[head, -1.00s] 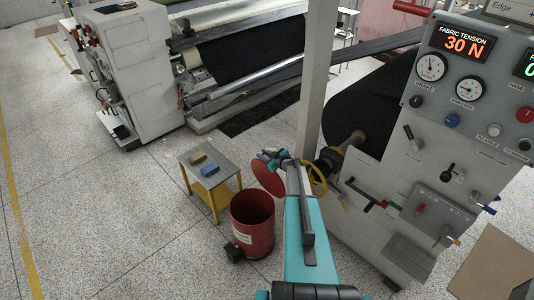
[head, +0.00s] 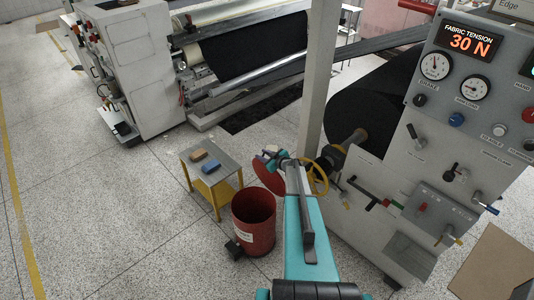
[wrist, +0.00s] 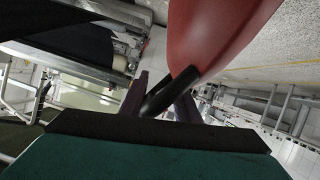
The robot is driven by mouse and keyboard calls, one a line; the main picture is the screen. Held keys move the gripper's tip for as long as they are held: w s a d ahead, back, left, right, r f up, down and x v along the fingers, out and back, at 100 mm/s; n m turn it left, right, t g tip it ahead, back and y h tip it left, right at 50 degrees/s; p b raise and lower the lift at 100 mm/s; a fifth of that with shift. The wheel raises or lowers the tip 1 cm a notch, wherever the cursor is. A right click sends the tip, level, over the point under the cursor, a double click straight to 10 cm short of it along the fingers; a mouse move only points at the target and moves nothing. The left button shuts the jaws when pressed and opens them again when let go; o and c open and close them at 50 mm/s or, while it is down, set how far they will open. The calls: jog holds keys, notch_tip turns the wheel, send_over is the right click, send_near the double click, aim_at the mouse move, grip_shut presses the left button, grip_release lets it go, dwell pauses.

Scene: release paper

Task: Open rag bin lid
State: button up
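The red rag bin (head: 254,228) stands on the floor left of my arm, with its mouth uncovered and dark inside. Its round red lid (head: 267,176) is tipped up steeply above the bin's far right rim, partly hidden by my arm. My gripper (head: 272,153) is at the lid's upper edge. In the wrist view, the lid (wrist: 222,32) fills the top right, and a black bar (wrist: 172,92) runs from it down between my gripper's purple fingers (wrist: 160,100). The fingers are apart, with a gap beside the bar. A black pedal-like block (head: 233,248) sits at the bin's base.
A small yellow-legged table (head: 228,178) with a tan block (head: 199,154) and a blue block (head: 210,166) stands behind left. The control panel machine (head: 440,145) and a yellow handwheel (head: 318,178) are close on the right. Floor at left is clear.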

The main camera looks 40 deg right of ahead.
jog(key=shift+s+d, duration=0.4)
jog(key=shift+d, duration=0.35)
jog(key=shift+s+d+r, duration=0.15)
jog(key=shift+s+d, duration=0.05)
jog(key=shift+s, duration=0.2)
jog(key=s+d+r, duration=0.1)
jog(key=s+r, duration=0.1)
jog(key=s, duration=0.4)
jog(key=s+d+r, duration=0.2)
jog(key=s+r, duration=0.1)
jog(key=s, duration=0.3)
jog(key=shift+s+d, duration=0.25)
jog(key=shift+s, duration=0.15)
dwell(0.9)
jog(key=shift+r, duration=0.1)
jog(key=shift+s, duration=0.15)
jog(key=b+v, duration=0.4)
jog(key=v, duration=0.9)
jog(key=shift+s+r+b, duration=0.15)
jog(key=shift+s+b, duration=0.05)
jog(key=shift+b, duration=0.2)
dwell(0.6)
